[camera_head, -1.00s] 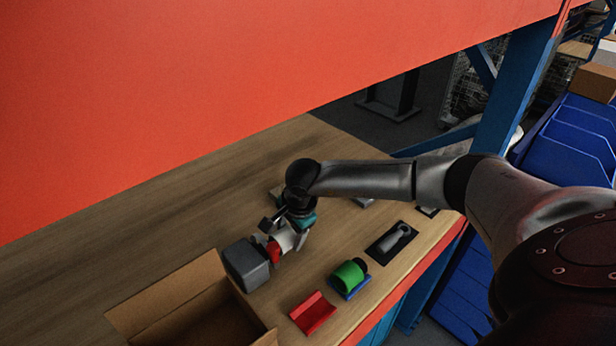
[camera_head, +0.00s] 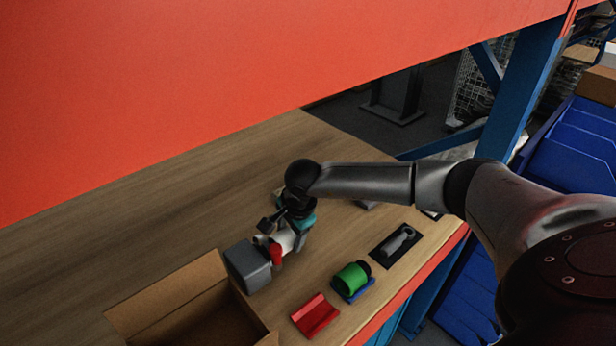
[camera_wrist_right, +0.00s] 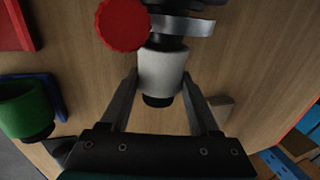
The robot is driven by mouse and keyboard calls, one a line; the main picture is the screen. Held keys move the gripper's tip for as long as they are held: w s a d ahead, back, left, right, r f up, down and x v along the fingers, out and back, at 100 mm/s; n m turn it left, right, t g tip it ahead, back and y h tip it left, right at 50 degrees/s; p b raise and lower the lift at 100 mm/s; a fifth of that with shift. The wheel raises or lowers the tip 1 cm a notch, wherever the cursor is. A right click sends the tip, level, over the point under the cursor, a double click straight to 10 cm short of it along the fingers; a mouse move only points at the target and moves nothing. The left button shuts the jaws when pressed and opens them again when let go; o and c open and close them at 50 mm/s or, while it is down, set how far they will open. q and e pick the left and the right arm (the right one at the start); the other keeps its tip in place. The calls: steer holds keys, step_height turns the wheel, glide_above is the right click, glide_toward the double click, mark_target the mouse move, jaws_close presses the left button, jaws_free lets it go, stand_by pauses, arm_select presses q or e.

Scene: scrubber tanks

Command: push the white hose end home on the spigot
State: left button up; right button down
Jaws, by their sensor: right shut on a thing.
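The white hose end (camera_wrist_right: 162,70) sits between the two fingers of my right gripper (camera_wrist_right: 160,78), which is shut on it. A dark end shows below it. Above it in the wrist view is the dark spigot (camera_wrist_right: 166,41), with a metal ring (camera_wrist_right: 182,26) and a round red knob (camera_wrist_right: 122,25) beside it. The hose end lines up roughly with the spigot, and a short dark stretch shows between it and the ring. In the head view the white hose end (camera_head: 287,240) is partly hidden by my right gripper, near the grey block (camera_head: 247,266). My left gripper is out of view.
An open cardboard box (camera_head: 165,297) stands beside the grey block. A red holder (camera_head: 315,315), a green cylinder on a blue base (camera_head: 352,277) and a dark mat with a grey part (camera_head: 397,245) lie to the right. The wooden bench is clear at left.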

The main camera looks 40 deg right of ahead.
mark_target(277, 241)
steer(key=shift+s+a, duration=0.1)
steer(key=shift+a, duration=1.85)
stand_by(2.3)
steer(key=shift+c, duration=2.2)
jaws_free()
steer(key=o, duration=0.4)
steer(key=shift+d, duration=0.15)
